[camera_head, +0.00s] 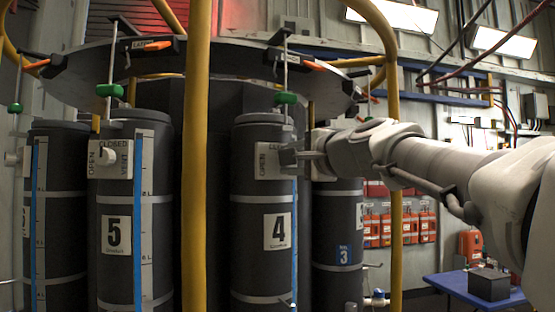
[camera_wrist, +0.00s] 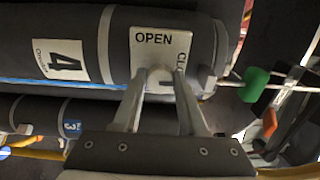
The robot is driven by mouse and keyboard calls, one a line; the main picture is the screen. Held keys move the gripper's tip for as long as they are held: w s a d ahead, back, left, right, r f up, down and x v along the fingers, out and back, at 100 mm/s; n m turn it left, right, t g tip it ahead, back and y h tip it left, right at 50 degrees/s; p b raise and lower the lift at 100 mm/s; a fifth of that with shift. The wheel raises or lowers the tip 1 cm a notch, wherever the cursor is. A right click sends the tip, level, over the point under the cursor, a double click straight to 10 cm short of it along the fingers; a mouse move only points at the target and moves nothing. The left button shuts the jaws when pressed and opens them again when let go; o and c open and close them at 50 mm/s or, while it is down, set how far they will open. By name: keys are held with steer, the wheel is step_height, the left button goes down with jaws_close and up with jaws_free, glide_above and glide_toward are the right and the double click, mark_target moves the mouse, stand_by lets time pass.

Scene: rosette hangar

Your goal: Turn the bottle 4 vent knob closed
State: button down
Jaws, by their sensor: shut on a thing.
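Bottle 4 (camera_head: 262,205) is a dark grey upright cylinder with a "4" label, in the middle of the head view; it lies sideways in the wrist view (camera_wrist: 75,35). Its white vent plate (camera_wrist: 150,42) reads OPEN, with a second word partly hidden by my finger. My gripper (camera_head: 287,157) reaches in from the right to this plate. In the wrist view my two fingers close on the pale vent knob (camera_wrist: 159,72) from both sides. In the head view the knob is hidden behind the fingers. Its exact turn angle is hard to tell.
A yellow post (camera_head: 195,160) stands left of bottle 4, another (camera_head: 394,200) to its right. Bottle 5 (camera_head: 130,265) is at left, bottle 3 (camera_head: 338,230) at right. A green handle (camera_head: 286,98) hangs above the plate. A blue table (camera_head: 450,283) stands at lower right.

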steer(key=shift+c, duration=2.2)
jaws_free()
steer(key=b+v, duration=0.2)
steer(key=v, duration=1.5)
steer(key=shift+d, duration=0.2)
steer(key=shift+s, duration=0.15)
